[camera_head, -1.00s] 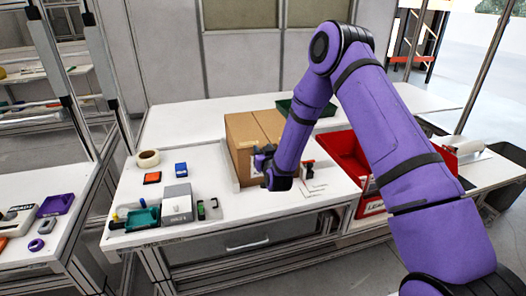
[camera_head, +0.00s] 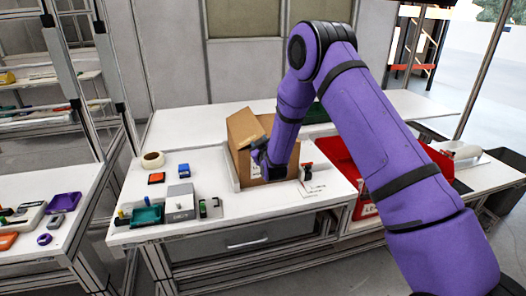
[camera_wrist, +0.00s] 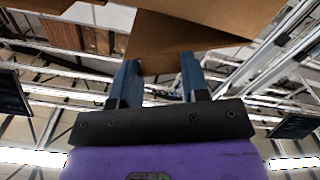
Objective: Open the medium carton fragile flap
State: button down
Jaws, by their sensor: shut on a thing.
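The brown cardboard carton (camera_head: 243,165) stands on the white worktable, partly hidden behind my purple arm. Its left top flap (camera_head: 244,124) is raised and tilted up. My gripper (camera_head: 258,155) is at the carton's front, by the raised flap. In the wrist view, my gripper's two blue fingers (camera_wrist: 158,82) are on either side of brown cardboard flap (camera_wrist: 160,55), and I take them as shut on it. The fingertips' contact is partly hidden by the cardboard. The carton's inside and right flap are mostly hidden by my arm.
A red bin (camera_head: 352,170) stands right of the carton, with a dark green tray (camera_head: 316,112) behind. A tape roll (camera_head: 153,160), a grey box (camera_head: 180,202) and a teal tray (camera_head: 147,216) lie to the left. The back-left tabletop is clear.

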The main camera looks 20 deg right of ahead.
jog(key=a+r+n, duration=0.4)
jog(key=a+n, duration=0.6)
jog(key=n, duration=0.5)
jog(key=shift+a+r+n, duration=0.3)
jog(key=shift+a+n, duration=0.05)
jog(key=shift+n, duration=0.05)
dwell(0.3)
jog(key=c, duration=0.6)
grip_release()
jog(key=s, duration=1)
jog(key=shift+s, duration=0.4)
